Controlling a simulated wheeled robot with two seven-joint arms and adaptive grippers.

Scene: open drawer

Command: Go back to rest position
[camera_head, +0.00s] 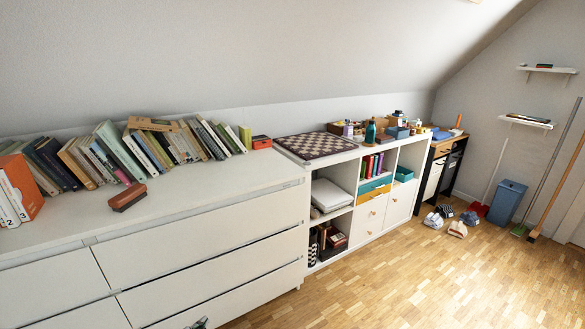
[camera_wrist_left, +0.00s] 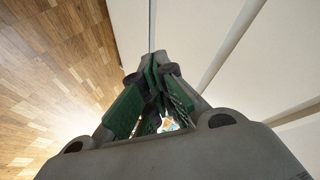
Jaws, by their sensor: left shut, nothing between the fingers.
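Only a small tip of my left gripper (camera_head: 200,323) shows at the bottom edge in the head view, low in front of the white dresser (camera_head: 200,205). In the left wrist view the left gripper (camera_wrist_left: 158,62) has its green-padded fingers drawn together at the tips, with nothing seen held between them. White dresser fronts (camera_wrist_left: 275,65) lie to the right of the fingers, with gaps between panels. In the head view the drawer fronts (camera_head: 205,236) look flush or nearly so, with dark lines between them. My right gripper is in neither view.
Books (camera_head: 120,155) and a brown brush-like block (camera_head: 128,197) lie on the dresser. A white shelf unit (camera_head: 345,240) with a chessboard (camera_head: 316,145) stands beyond it. The wooden floor (camera_head: 440,285) is mostly clear; shoes (camera_head: 458,229) and a blue bin (camera_head: 507,202) stand at the far right.

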